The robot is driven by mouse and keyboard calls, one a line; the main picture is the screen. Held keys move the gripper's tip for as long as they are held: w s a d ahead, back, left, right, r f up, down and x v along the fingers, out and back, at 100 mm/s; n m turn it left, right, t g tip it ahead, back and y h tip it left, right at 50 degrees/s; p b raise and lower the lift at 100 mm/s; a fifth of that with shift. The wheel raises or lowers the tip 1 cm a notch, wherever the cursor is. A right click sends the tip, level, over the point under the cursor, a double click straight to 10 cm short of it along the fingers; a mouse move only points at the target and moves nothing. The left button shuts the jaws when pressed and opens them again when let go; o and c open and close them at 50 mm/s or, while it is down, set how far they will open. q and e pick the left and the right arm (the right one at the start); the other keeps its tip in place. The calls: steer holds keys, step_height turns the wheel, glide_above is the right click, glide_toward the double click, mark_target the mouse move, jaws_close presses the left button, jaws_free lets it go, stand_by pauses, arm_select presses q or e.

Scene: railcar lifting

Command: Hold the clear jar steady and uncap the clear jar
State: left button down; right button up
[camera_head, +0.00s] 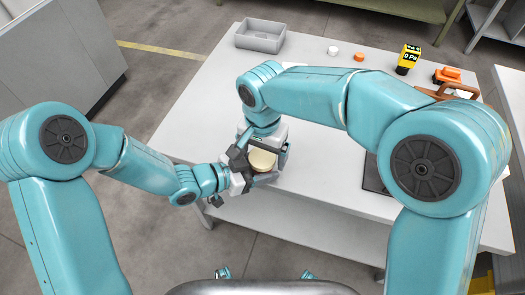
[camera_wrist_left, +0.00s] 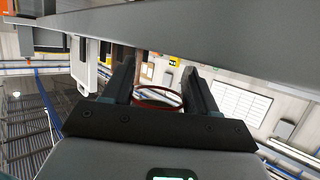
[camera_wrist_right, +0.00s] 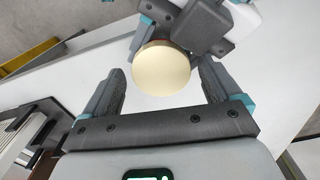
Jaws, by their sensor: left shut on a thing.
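The clear jar has a round cream lid (camera_head: 262,160) on top and stands near the front left edge of the table. My left gripper (camera_head: 240,172) is shut on the jar from the left. In the left wrist view the clear jar (camera_wrist_left: 158,98), with a red ring, lies between the fingers. My right gripper (camera_wrist_right: 160,78) is open above the jar. In the right wrist view the cream lid (camera_wrist_right: 161,68) sits between and just beyond its fingertips, with small gaps on both sides. The jar's body is mostly hidden by the grippers.
The white table (camera_head: 200,110) holds a grey bin (camera_head: 260,36) at the back left, a white cap (camera_head: 333,50) and an orange cap (camera_head: 359,56). A dark flat panel (camera_head: 373,177) lies right of the jar.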

steer(key=shift+r, duration=2.3)
arm_select(q)
steer(key=shift+c, duration=1.1)
jaws_free()
